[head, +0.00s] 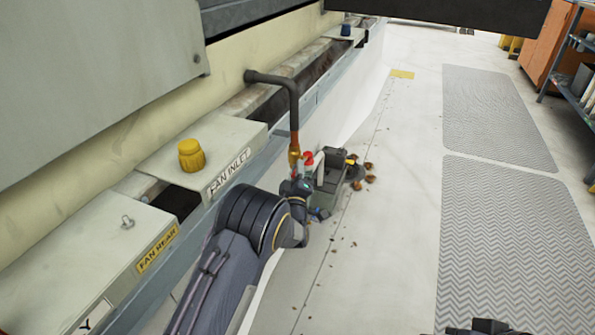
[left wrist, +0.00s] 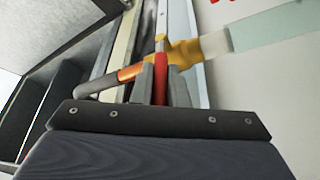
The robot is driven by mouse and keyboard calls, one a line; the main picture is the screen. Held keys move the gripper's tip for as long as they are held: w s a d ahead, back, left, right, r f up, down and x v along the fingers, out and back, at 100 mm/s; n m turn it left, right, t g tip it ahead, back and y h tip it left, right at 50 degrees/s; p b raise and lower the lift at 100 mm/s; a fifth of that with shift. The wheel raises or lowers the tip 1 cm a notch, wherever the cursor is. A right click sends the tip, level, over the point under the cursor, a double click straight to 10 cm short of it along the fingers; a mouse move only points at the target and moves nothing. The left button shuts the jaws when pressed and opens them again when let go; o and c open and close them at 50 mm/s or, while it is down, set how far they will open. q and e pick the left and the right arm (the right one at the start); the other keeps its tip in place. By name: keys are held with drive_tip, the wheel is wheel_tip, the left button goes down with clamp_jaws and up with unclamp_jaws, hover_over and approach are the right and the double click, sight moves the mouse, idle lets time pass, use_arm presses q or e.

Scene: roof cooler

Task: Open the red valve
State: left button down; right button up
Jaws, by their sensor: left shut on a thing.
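The red valve handle (head: 308,157) sits on a brass fitting (head: 294,154) at the lower end of a bent grey pipe (head: 290,95), beside the long housing. My left gripper (head: 316,166) is at the handle, and its arm comes up from the bottom of the head view. In the left wrist view the red handle (left wrist: 160,90) stands between the two grey fingers of my left gripper (left wrist: 162,80), which are shut on it. The yellow brass body (left wrist: 185,52) and an orange-brown pipe length (left wrist: 130,73) lie just beyond. The hand partly hides the valve in the head view.
A yellow cap (head: 191,154) and a blue cap (head: 346,29) stand on the housing ledge at left. Brown debris (head: 370,179) lies on the floor by the valve. Grey mats (head: 500,220) lie on the open floor at right. An orange cabinet (head: 550,40) and shelf stand far right.

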use_arm(q)
drive_tip(key=shift+f, duration=0.15)
drive_tip(key=shift+w+d+f+n+t+y, duration=0.15)
drive_tip(key=shift+f+n+t+y, duration=0.55)
drive_tip(key=shift+t, duration=0.35)
drive_tip(key=shift+w+a+f+n+t+y, duration=0.15)
drive_tip(key=shift+f+n+t+y, duration=0.3)
drive_tip(key=shift+n+t, duration=0.5)
drive_tip(key=shift+w+d+f+n+t+y, duration=0.2)
drive_tip(key=shift+f+n+t+y, duration=0.4)
drive_tip(key=shift+t, duration=0.5)
drive_tip(key=c, duration=1.4)
unclamp_jaws()
drive_tip(key=shift+c, duration=0.2)
